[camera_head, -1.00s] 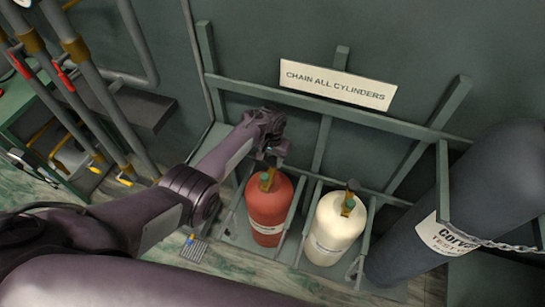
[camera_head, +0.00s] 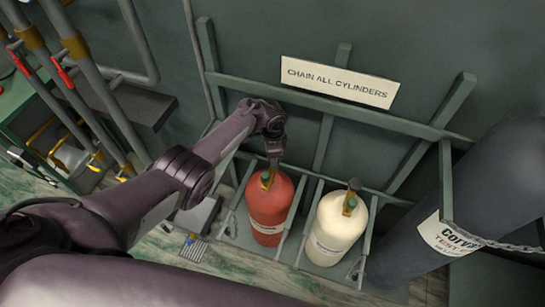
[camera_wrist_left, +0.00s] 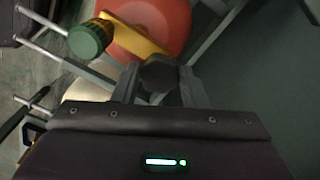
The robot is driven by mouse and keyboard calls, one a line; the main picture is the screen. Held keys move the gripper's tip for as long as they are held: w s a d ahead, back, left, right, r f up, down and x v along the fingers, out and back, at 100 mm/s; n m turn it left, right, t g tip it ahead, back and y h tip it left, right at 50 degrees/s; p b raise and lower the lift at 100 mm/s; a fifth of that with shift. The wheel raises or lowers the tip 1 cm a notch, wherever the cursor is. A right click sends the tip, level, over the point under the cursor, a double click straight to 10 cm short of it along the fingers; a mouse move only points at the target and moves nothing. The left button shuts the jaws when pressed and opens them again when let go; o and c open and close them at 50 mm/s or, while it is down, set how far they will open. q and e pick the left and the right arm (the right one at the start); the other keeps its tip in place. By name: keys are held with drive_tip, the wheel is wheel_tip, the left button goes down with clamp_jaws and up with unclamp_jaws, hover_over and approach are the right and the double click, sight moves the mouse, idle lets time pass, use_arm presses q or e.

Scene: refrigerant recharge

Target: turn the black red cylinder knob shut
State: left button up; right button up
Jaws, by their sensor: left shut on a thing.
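The red cylinder (camera_head: 268,210) stands upright in the left bay of the green rack, and it also shows in the left wrist view (camera_wrist_left: 165,20). On its top is a brass valve (camera_wrist_left: 135,38) with a green cap (camera_wrist_left: 90,38) on the side. The black knob (camera_wrist_left: 159,74) sits between the fingers of my left gripper (camera_wrist_left: 160,85), which is shut on it. In the head view my left gripper (camera_head: 273,158) comes down onto the cylinder's top and hides the knob. My right gripper is not in view.
A cream cylinder (camera_head: 335,232) with its own knob (camera_head: 354,186) stands just to the right. A large dark grey cylinder (camera_head: 480,190) leans behind a chain at far right. Rack bars (camera_head: 330,115) run behind the cylinders. Pipes (camera_head: 85,85) stand at left.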

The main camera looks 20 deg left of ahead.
use_arm(q)
drive_tip(key=shift+m+b, duration=0.45)
drive_tip(key=shift+m, duration=1.25)
drive_tip(key=shift+w, duration=0.1)
drive_tip(key=o, duration=1)
drive_tip(key=shift+r, duration=0.15)
wheel_tip(320, 180, up, 6)
drive_tip(key=p, duration=0.3)
drive_tip(key=shift+r, duration=0.8)
drive_tip(key=shift+f, duration=0.1)
